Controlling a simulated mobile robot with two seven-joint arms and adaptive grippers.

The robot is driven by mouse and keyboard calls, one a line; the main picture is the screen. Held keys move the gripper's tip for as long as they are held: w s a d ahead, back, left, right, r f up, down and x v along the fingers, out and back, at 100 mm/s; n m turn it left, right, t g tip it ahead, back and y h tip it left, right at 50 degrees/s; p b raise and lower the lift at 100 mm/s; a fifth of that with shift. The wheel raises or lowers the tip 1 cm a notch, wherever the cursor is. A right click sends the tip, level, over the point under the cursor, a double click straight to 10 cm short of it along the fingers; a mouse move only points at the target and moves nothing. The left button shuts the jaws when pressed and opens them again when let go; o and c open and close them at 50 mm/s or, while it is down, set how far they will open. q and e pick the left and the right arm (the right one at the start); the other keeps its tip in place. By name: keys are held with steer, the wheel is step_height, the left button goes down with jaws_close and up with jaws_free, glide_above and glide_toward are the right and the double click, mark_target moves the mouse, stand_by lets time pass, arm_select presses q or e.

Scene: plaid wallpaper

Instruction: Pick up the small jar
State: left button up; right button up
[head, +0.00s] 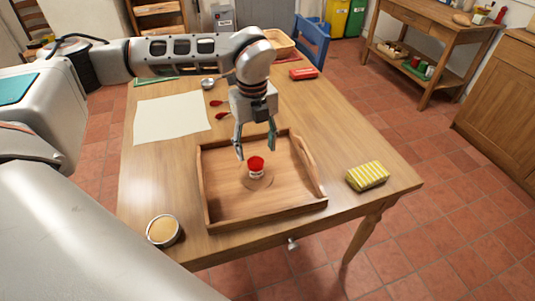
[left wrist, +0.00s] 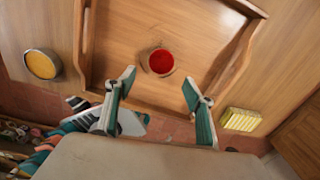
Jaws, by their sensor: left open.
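The small jar (head: 256,168), with a red top and a pale label, stands upright in a wooden tray (head: 224,209) on the table. Its red top also shows in the left wrist view (left wrist: 161,61), between and beyond the fingertips. My left gripper (head: 256,150) is open and empty above the tray, just behind the jar in the head view. My right gripper is in neither view.
The tray has raised walls around the jar. A round tin (head: 163,230) stands left of the tray, and a yellow striped packet (head: 367,175) lies to its right. A paper sheet (head: 170,117), red spoons (head: 220,115) and a red box (head: 303,73) lie farther back.

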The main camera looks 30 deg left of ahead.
mark_target(256, 162)
arm_select(q)
steer(key=shift+w+a, duration=0.15)
steer(key=shift+w, duration=0.35)
steer(key=shift+w+f, duration=0.2)
steer(key=shift+f, duration=0.1)
steer(key=shift+s+a+f, duration=0.1)
steer(key=shift+s+f, duration=0.1)
steer(key=shift+f, duration=0.4)
steer(key=shift+s+f, duration=0.2)
steer(key=shift+f, duration=0.35)
step_height(256, 162, down, 5)
steer(key=shift+a+r+b, duration=0.1)
steer(key=shift+r+b, duration=0.05)
steer(key=shift+b, duration=0.25)
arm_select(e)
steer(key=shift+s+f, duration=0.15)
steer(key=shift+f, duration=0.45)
arm_select(q)
steer(key=c, duration=1.3)
